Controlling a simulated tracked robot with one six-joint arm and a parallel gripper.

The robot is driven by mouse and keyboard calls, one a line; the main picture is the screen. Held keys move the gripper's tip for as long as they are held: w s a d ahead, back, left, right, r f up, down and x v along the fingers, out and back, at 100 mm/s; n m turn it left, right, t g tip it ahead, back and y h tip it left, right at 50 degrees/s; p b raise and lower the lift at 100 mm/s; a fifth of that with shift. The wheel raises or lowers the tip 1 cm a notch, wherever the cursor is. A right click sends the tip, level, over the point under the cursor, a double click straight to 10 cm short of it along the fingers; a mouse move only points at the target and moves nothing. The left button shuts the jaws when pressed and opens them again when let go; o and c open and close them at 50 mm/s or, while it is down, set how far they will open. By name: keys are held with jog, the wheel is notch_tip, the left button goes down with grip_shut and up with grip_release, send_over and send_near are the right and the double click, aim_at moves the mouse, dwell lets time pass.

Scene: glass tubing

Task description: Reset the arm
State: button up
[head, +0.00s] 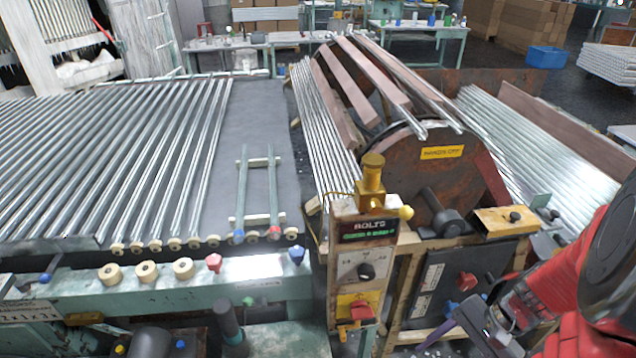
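My red arm (590,290) comes in from the right edge in the head view. My gripper (462,322) is low at the right, in front of the dark lower panel of the drum machine. Its dark fingers are small and partly lost against the dark background, so I cannot tell whether they are open or shut. I see nothing clearly held in it.
A control box (362,262) labelled BOLTS stands left of my gripper. A rusty drum (425,175) with a yellow label (442,152) is behind it. Glass tubes (170,150) lie on the left conveyor; more tubes (540,150) lie at right. A blue bin (546,57) sits farther back.

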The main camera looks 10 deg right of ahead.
jog(key=w+a+r+n+t+h, duration=0.2)
jog(key=a+r+n, duration=0.4)
jog(key=r, duration=0.4)
jog(key=w+a+r+n+t+h, duration=0.2)
jog(key=a+r+n+t+h, duration=0.1)
jog(key=a+r+n, duration=0.4)
notch_tip(320, 180, up, 3)
jog(key=shift+r+h, duration=0.15)
jog(key=shift+h, duration=0.25)
jog(key=shift+w, duration=0.1)
